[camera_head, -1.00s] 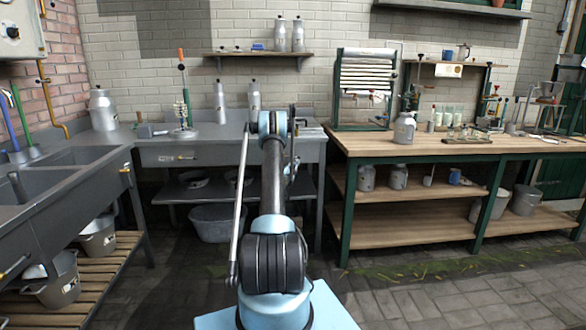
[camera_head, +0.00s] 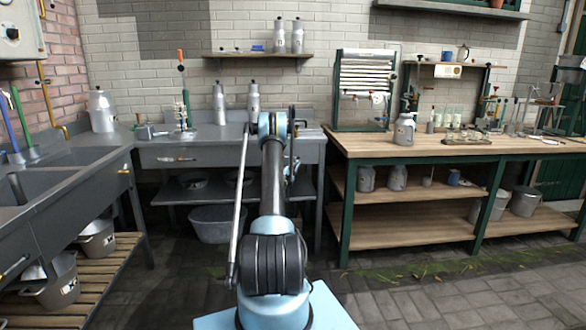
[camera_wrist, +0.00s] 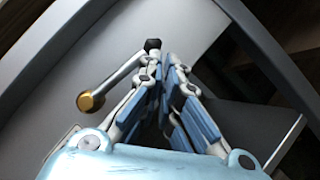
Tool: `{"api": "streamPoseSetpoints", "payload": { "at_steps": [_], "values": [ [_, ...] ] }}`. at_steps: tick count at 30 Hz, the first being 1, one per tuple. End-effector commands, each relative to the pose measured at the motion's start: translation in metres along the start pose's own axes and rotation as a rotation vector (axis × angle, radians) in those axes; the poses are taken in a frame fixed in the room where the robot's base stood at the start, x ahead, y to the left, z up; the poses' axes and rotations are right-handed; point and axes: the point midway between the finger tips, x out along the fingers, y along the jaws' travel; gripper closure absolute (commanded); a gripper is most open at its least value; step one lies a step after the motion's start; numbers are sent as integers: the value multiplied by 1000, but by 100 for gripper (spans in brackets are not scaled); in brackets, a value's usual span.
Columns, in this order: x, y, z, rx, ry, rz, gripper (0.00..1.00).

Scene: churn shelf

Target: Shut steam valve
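In the wrist view a metal lever (camera_wrist: 118,78) has a brass round end (camera_wrist: 90,101) and a black end (camera_wrist: 152,45). It looks like the steam valve's handle, though I cannot be sure. My gripper (camera_wrist: 165,62) is just right of the lever, its fingertips close to the black end. The fingers come together at the tips and hold nothing that I can see. I cannot tell whether they touch the lever. In the head view my arm hides the gripper and the lever.
A grey counter (camera_head: 225,136) with metal cans stands behind my arm. A wooden-topped bench (camera_head: 470,148) with a rack (camera_head: 365,90) is at the right, and a sink unit (camera_head: 60,160) at the left. The paved floor at front right is clear.

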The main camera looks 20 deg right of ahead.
Motion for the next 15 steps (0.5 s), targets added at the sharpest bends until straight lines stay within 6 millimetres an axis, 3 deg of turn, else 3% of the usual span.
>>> {"api": "streamPoseSetpoints", "payload": {
  "at_steps": [9,15],
  "values": [
    [-20,-31,-20,0,2,1,100],
    [-56,-48,-10,-1,1,1,100]
  ]
}}
